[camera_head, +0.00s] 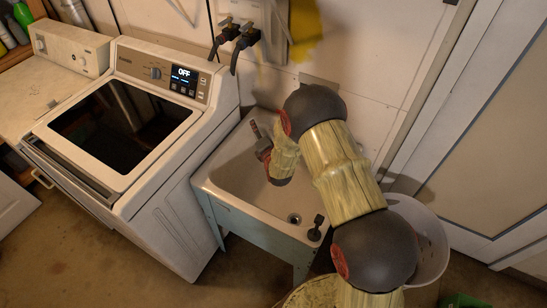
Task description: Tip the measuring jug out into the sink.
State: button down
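The white utility sink (225,177) stands on pale blue legs against the wall, right of the washing machine. Its drain (294,218) shows near the front of the basin. My arm reaches up from the bottom right and bends down over the sink. My gripper (261,146) is over the back left part of the basin, small and partly covered by my wrist. I cannot tell whether its fingers are open or shut, or whether they hold anything. I cannot make out the measuring jug; my arm covers much of the sink's right side.
A washing machine (150,205) with a lit panel stands close left of the sink. Black hose fittings (238,35) stick out from the wall above. A small black object (317,222) is on the sink's front rim. A white basket (433,243) stands at right, partly behind my arm.

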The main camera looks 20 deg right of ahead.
jog(key=shift+w+f+g, duration=0.15)
jog(key=shift+w+g, duration=0.35)
jog(key=shift+w, duration=0.15)
jog(key=shift+w+f, duration=0.1)
jog(key=shift+f, duration=0.25)
jog(key=shift+w+g, duration=0.25)
jog(key=shift+g, duration=0.05)
jog(key=shift+w+f+g+p, duration=0.45)
jog(key=shift+f+g+p, duration=0.2)
jog(key=shift+g+p, duration=0.05)
jog(key=shift+w+a+f+g+p, duration=0.1)
jog(key=shift+w+f+g+p, duration=0.15)
jog(key=shift+f+g, duration=0.2)
jog(key=shift+w+f+g+p, duration=0.1)
jog(key=shift+f+g+p, duration=0.15)
jog(key=shift+f+g, duration=0.15)
jog(key=w+f+g+b, duration=0.3)
jog(key=w+f+g, duration=0.2)
jog(key=f+g, duration=0.6)
jog(key=shift+f+h+b, duration=0.3)
jog(key=shift+f+b, duration=0.1)
jog(key=shift+f, duration=0.1)
